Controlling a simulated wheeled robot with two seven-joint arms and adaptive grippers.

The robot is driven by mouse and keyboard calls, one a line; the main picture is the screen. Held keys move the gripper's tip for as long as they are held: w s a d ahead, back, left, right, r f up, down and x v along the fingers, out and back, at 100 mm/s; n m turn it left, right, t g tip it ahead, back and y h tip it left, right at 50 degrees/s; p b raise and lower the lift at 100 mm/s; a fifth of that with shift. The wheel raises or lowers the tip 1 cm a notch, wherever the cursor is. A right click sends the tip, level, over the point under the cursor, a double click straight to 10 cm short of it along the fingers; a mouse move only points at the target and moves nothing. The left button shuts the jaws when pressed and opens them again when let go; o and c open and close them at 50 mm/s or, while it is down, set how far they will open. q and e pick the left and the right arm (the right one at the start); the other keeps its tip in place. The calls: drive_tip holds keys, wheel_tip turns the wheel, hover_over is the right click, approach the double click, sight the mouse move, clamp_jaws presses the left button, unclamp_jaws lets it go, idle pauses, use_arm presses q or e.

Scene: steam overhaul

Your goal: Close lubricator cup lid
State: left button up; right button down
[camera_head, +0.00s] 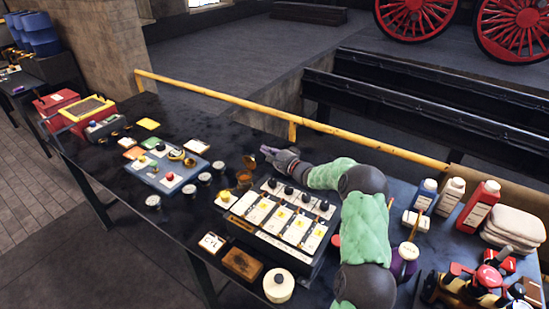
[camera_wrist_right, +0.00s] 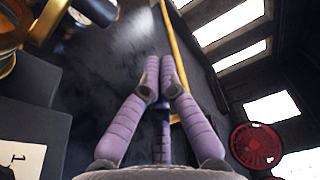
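The brass lubricator cup (camera_head: 244,179) stands at the far left corner of the dark box with white panels. A brownish round piece (camera_head: 249,161), which looks like its lid, shows raised above and behind the cup. My right gripper (camera_head: 266,151) is just to the right of and beyond the raised piece, apart from it as far as I can tell. In the right wrist view the purple fingers (camera_wrist_right: 160,75) are together at the tips with nothing between them. Brass and glass parts (camera_wrist_right: 12,32) show at that view's upper left. My left gripper is out of view.
The box with white panels (camera_head: 285,221) has several black knobs. A blue tray (camera_head: 168,172) and several small jars lie to the left. A yellow rail (camera_head: 230,98) runs along the table's back. Bottles (camera_head: 480,205) stand at the right. A cream round pot (camera_head: 279,286) is in front.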

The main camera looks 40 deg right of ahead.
sight(252, 159)
drive_tip(key=shift+s+a+r+b, duration=0.1)
drive_tip(key=shift+s+a+b, duration=0.2)
drive_tip(key=shift+a, duration=0.65)
drive_tip(key=shift+s+a+r+b, duration=0.15)
drive_tip(key=shift+s+a, duration=0.15)
drive_tip(key=shift+a, duration=0.6)
drive_tip(key=shift+f, duration=0.1)
drive_tip(key=shift+s+a+r+n+b, duration=0.15)
drive_tip(key=shift+a+r+n+b, duration=0.25)
drive_tip(key=shift+n, duration=0.6)
drive_tip(key=a+n+b, duration=0.1)
drive_tip(key=n, duration=0.1)
drive_tip(key=s+a+n+t+y+b, duration=0.1)
drive_tip(key=n+b, duration=0.1)
drive_tip(key=n, duration=0.1)
drive_tip(key=a+n+b, duration=0.1)
drive_tip(key=n+b, duration=0.1)
drive_tip(key=shift+s+a+r+n+t, duration=0.3)
drive_tip(key=shift+a+r+n, duration=0.05)
drive_tip(key=shift+a+n, duration=0.05)
drive_tip(key=n, duration=0.1)
drive_tip(key=a+n+y+b, duration=0.1)
drive_tip(key=n, duration=0.1)
drive_tip(key=shift+s+a, duration=0.2)
drive_tip(key=shift+s, duration=0.1)
drive_tip(key=shift+s+a+f+b, duration=0.1)
drive_tip(key=shift+a+b, duration=0.1)
drive_tip(key=shift+b, duration=0.2)
drive_tip(key=shift+a, duration=0.15)
